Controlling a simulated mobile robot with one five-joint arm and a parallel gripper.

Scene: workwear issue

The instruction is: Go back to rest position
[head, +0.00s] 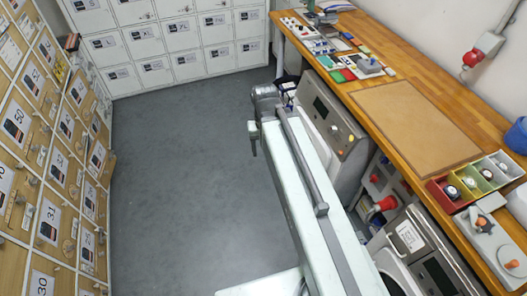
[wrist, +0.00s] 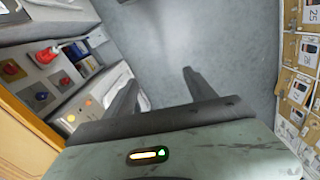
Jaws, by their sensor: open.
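My gripper (wrist: 158,80) is open in the wrist view, with two dark fingers spread apart. Nothing is between them; bare grey floor shows beyond. In the head view my pale arm stretches away from me over the floor, close to the left side of the workbench. Its far end is small there, and I cannot make out the fingers.
A wooden workbench (head: 466,150) with a brown mat (head: 416,122) runs along the right, machines (head: 333,128) beneath it. Coloured bins (head: 441,191) stand on it. Numbered lockers line the left (head: 47,214) and back (head: 146,40). The grey floor (head: 180,170) between is clear.

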